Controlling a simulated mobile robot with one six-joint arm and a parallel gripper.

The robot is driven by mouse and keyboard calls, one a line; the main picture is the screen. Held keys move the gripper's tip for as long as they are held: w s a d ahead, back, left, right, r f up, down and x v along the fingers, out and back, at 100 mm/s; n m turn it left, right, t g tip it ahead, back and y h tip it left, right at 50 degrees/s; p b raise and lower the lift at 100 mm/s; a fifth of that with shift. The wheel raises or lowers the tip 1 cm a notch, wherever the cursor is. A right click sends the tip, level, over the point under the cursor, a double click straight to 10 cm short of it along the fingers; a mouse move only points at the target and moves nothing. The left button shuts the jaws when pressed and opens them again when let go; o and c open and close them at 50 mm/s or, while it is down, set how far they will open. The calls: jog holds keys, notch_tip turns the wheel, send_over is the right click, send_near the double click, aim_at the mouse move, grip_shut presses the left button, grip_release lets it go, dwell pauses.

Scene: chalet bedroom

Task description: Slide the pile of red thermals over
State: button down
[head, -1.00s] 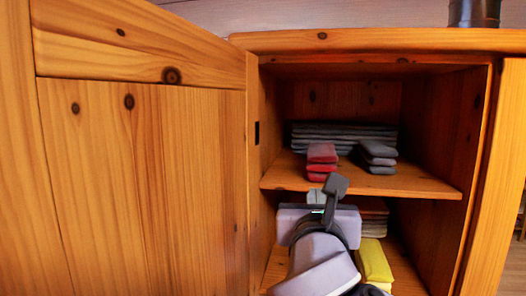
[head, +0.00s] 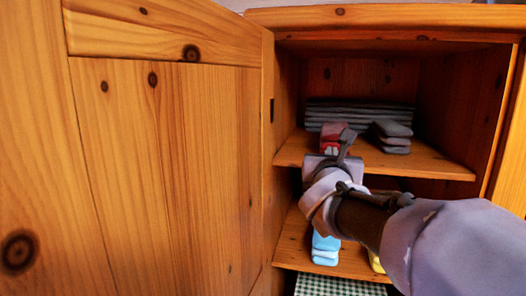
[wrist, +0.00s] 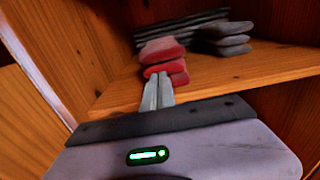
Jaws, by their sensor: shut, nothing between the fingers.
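The pile of red thermals (head: 336,133) sits near the front left of the upper shelf. It also shows in the wrist view (wrist: 163,58), folded in several layers, the top one paler. My gripper (wrist: 158,84) is shut and empty, its fingertips at the near face of the pile's lower layers. I cannot tell whether they touch it. In the head view my gripper (head: 342,158) and wrist hide the lower front of the pile.
A grey folded pile (head: 392,136) stands right of the red one, with a gap between. A wide dark stack (head: 360,114) lies behind both. The upper shelf (head: 425,163) is bare at front right. The open door (head: 165,150) fills the left. Light blue (head: 325,248) and yellow (head: 376,263) cloths lie below.

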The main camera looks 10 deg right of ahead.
jog(key=b+x, duration=0.3)
jog(key=x, duration=0.5)
jog(key=shift+w+d+f, duration=0.1)
jog(key=shift+w, duration=0.2)
jog(key=shift+w+d, duration=0.15)
jog(key=shift+w, duration=0.2)
